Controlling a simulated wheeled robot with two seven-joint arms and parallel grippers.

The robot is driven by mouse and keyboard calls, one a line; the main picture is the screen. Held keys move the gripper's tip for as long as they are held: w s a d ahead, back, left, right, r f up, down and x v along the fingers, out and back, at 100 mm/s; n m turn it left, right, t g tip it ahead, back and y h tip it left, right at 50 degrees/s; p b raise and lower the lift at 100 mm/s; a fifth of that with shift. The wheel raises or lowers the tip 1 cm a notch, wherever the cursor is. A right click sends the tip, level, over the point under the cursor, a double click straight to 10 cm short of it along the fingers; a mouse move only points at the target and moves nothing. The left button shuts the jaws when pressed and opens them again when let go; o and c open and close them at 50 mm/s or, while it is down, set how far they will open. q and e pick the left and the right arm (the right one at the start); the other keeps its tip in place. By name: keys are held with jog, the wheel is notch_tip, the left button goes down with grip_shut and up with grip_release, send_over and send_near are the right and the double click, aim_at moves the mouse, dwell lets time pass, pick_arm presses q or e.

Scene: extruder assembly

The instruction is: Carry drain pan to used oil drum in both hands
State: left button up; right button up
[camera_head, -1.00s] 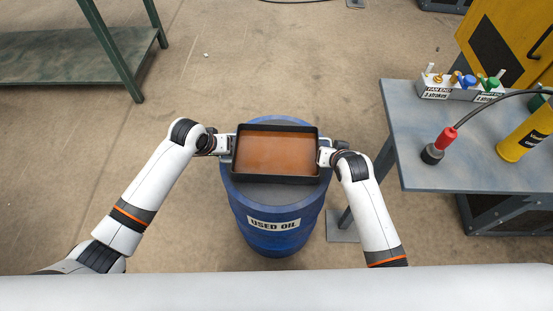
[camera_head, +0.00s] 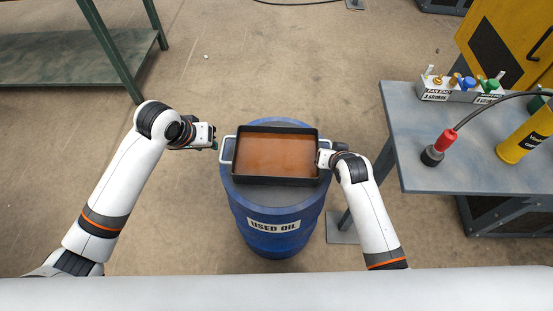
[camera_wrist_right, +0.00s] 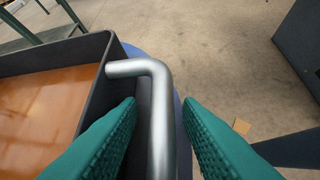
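The drain pan (camera_head: 274,181), a black rectangular tray with brown oil in it, sits on top of the blue used oil drum (camera_head: 270,213). Its left handle (camera_head: 227,150) is bare. My left gripper (camera_head: 215,142) is off to the left of that handle, apart from it and empty; its fingers show small but look open. My right gripper (camera_head: 322,158) is at the pan's right handle. In the right wrist view the green fingers of my right gripper (camera_wrist_right: 160,105) stand on both sides of the silver handle (camera_wrist_right: 160,125), with gaps showing beside it.
A grey table (camera_head: 420,150) on the right holds a labelled block (camera_head: 460,90), a red-and-black tool (camera_head: 438,147) and a yellow bottle (camera_head: 522,138). A green bench (camera_head: 70,65) stands at the back left. Floor behind the drum is clear.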

jog(key=shift+s+r, duration=0.15)
jog(key=shift+s, duration=0.05)
pick_arm(q)
jog(key=shift+s+a+r, duration=0.1)
jog(key=shift+s+r, duration=0.05)
jog(key=shift+r, duration=0.25)
pick_arm(e)
jog(key=v, duration=1.1)
jog(key=shift+s+r, duration=0.15)
jog(key=shift+r, duration=0.05)
